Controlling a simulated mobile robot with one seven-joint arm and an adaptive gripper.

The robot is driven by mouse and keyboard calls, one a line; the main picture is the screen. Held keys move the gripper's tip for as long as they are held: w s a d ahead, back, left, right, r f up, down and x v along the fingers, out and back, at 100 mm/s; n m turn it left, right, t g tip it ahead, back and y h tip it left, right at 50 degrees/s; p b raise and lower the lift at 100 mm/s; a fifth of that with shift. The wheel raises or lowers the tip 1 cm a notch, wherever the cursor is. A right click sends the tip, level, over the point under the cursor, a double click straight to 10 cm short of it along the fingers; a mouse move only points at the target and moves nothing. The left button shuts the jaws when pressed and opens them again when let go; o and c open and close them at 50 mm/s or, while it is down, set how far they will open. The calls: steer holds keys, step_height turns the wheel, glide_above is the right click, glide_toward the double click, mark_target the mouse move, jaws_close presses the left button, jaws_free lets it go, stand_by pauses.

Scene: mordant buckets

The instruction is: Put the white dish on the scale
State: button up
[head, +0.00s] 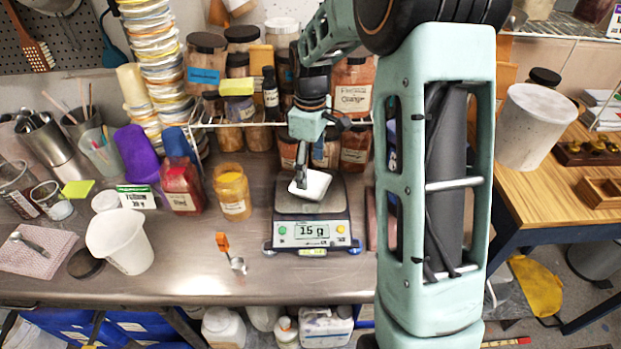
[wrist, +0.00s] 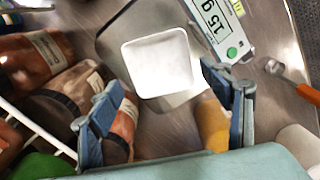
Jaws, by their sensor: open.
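The white dish (head: 314,187) is a small square, shallow dish. It sits on the metal pan of the scale (head: 310,229), whose display reads 15 g. In the wrist view the dish (wrist: 158,64) lies on the grey pan, with the scale's display (wrist: 211,22) at upper right. My gripper (head: 302,176) is over the dish's left side in the head view. In the wrist view its blue fingers are wide apart, with nothing between them, and my gripper (wrist: 163,97) is at the dish's near edge. Whether a fingertip touches the dish I cannot tell.
Jars of powder (head: 354,92) stand close behind the scale. A yellow jar (head: 232,192) and a red jar (head: 181,186) stand to its left. An orange-handled tool (head: 231,255) lies left of the scale. A white beaker (head: 120,241) stands farther left. The front bench strip is mostly clear.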

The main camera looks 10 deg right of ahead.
step_height(320, 180, up, 7)
stand_by(0.3)
steer(key=shift+r, duration=0.1)
